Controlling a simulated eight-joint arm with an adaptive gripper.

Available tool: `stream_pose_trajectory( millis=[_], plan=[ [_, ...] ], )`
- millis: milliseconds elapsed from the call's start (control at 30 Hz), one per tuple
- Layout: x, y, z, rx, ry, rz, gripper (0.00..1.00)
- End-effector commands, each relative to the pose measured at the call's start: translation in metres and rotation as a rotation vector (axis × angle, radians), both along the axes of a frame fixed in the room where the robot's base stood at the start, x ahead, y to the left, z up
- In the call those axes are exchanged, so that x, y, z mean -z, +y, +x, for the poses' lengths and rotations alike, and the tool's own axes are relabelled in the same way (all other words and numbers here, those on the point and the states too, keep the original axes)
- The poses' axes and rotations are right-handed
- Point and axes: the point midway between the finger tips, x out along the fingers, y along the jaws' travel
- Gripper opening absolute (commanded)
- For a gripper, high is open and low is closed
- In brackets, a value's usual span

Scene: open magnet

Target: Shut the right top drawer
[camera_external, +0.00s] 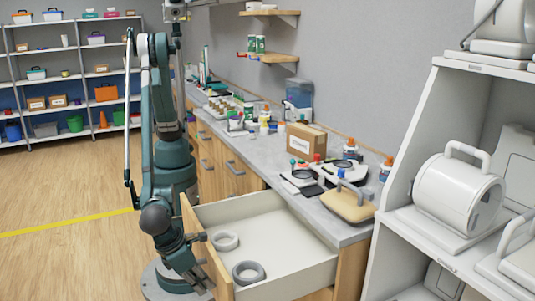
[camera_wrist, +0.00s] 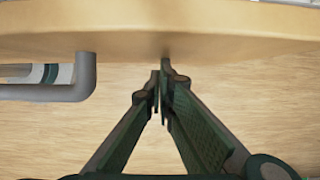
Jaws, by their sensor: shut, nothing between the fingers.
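The right top drawer (camera_external: 275,243) is pulled far out from the wooden counter in the external view. Two grey rings, one nearer (camera_external: 248,272) and one farther (camera_external: 225,241), lie inside it. My gripper (camera_external: 196,240) is at the outer side of the drawer's wooden front. In the wrist view my gripper (camera_wrist: 161,78) is shut and empty, its fingertips close to the drawer front (camera_wrist: 200,35). I cannot tell whether they touch it. The grey drawer handle (camera_wrist: 85,80) is to the left of the fingers.
The counter top (camera_external: 340,232) holds a cardboard box (camera_external: 306,140), bottles and tools. Other drawers (camera_external: 233,170) along the counter look shut. A white shelf unit (camera_external: 420,180) stands close on the right. Open wooden floor (camera_external: 60,240) lies to the left.

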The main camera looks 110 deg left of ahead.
Motion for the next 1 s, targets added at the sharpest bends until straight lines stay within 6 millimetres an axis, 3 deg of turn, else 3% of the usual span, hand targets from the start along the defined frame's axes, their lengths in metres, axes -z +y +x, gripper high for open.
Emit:
stream_pose_trajectory(
  millis=[367,1000],
  plan=[
    [0.0,0.035,0.034,-0.004,0.0,0.001,0.0],
    [0.0,0.157,0.156,-0.005,-0.001,0.0,0.0]
  ],
)
